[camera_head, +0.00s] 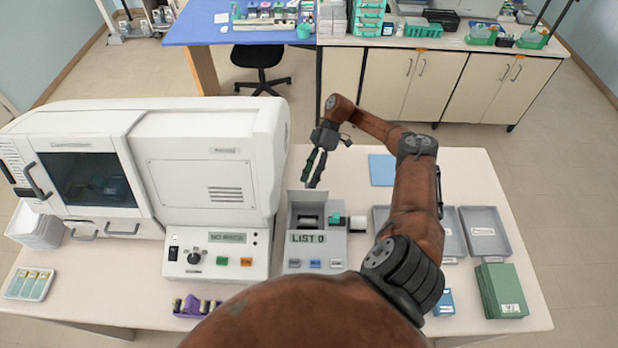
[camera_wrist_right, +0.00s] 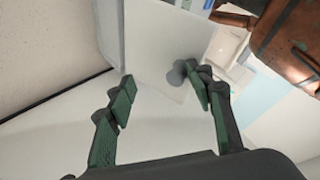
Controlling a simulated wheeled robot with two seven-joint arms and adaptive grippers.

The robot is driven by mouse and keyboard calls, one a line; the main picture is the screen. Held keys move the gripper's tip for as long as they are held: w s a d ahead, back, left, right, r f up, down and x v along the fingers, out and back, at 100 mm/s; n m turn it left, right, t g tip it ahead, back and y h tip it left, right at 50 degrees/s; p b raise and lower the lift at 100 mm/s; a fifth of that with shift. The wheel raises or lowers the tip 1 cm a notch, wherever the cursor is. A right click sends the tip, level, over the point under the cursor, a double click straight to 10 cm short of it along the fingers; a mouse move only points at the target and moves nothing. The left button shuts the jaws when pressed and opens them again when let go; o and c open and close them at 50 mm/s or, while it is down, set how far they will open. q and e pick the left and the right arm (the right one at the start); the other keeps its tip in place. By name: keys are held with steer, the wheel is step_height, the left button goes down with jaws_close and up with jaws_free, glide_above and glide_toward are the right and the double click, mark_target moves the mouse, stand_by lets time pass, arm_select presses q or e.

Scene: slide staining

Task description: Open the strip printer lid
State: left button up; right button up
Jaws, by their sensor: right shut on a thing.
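The strip printer (camera_head: 299,238) is a small grey box whose screen reads "LIST 0", standing right of the large white machine. Its lid (camera_head: 300,195) stands raised at the back edge, and the dark inside of the printer shows in front of it. My right gripper (camera_head: 313,178) is at the raised lid, reaching over from behind the printer. In the right wrist view, the pale lid panel (camera_wrist_right: 165,45) lies between and beyond the green-padded fingertips (camera_wrist_right: 160,82). The gripper is shut on the lid, with its fingers apart; the exact contact is hard to see. My left gripper is not in view.
The large white machine (camera_head: 205,165) stands close on the left. A white and green piece (camera_head: 357,223) sits at the printer's right side. Grey trays (camera_head: 484,230), a green box (camera_head: 501,290) and a blue sheet (camera_head: 382,169) lie on the right. A purple rack (camera_head: 190,308) is in front.

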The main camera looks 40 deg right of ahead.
steer(key=shift+s+d+f, duration=0.1)
steer(key=shift+f, duration=0.35)
steer(key=v, duration=1.2)
steer(key=shift+r, duration=0.4)
